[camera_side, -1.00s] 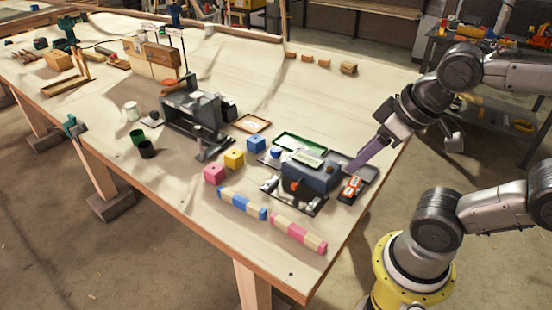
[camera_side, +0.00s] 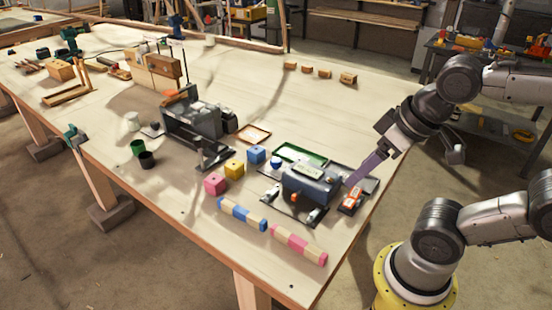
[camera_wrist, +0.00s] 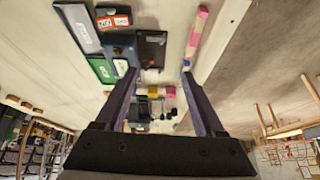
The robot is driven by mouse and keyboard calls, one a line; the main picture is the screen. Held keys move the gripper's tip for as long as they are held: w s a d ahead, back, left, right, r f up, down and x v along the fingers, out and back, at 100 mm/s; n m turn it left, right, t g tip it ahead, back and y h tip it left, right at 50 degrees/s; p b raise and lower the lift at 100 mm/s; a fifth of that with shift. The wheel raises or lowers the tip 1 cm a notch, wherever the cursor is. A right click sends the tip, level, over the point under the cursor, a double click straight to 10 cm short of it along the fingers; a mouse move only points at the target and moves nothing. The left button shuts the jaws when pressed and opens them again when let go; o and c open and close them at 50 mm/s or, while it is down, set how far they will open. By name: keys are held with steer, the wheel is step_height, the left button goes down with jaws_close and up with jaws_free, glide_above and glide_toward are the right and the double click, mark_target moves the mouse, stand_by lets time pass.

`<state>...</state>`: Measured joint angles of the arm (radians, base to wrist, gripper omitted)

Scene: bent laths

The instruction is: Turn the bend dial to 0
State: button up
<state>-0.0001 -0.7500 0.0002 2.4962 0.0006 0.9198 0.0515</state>
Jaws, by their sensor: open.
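The bending machine (camera_side: 312,186) is a dark blue-grey box on a dark base plate near the table's right edge. It also shows in the wrist view (camera_wrist: 121,46), beyond the left finger. I cannot clearly make out the bend dial or its setting in either view. My gripper (camera_side: 349,182) has long purple fingers and comes down from the right, at the machine's right side. In the wrist view my gripper (camera_wrist: 158,77) is open, its fingers wide apart with nothing held between them. Whether a finger touches the machine cannot be told.
Red-and-white labelled pieces (camera_side: 350,198) lie right of the machine. A green tray (camera_side: 298,153) is behind it. A blue-and-cream lath (camera_side: 243,214) and a pink-and-cream lath (camera_side: 298,244) lie in front. Pink (camera_side: 215,184), yellow (camera_side: 234,168) and blue (camera_side: 256,154) cubes stand left.

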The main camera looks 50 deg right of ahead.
steer(key=w+r+m, duration=0.3)
steer(key=w+r, duration=0.3)
steer(key=r, duration=0.1)
steer(key=m+g, duration=0.5)
glide_above(276, 160)
step_height(276, 160, down, 10)
steer(key=r, duration=0.1)
step_height(276, 160, down, 14)
steer(key=shift+f, duration=0.1)
jaws_close()
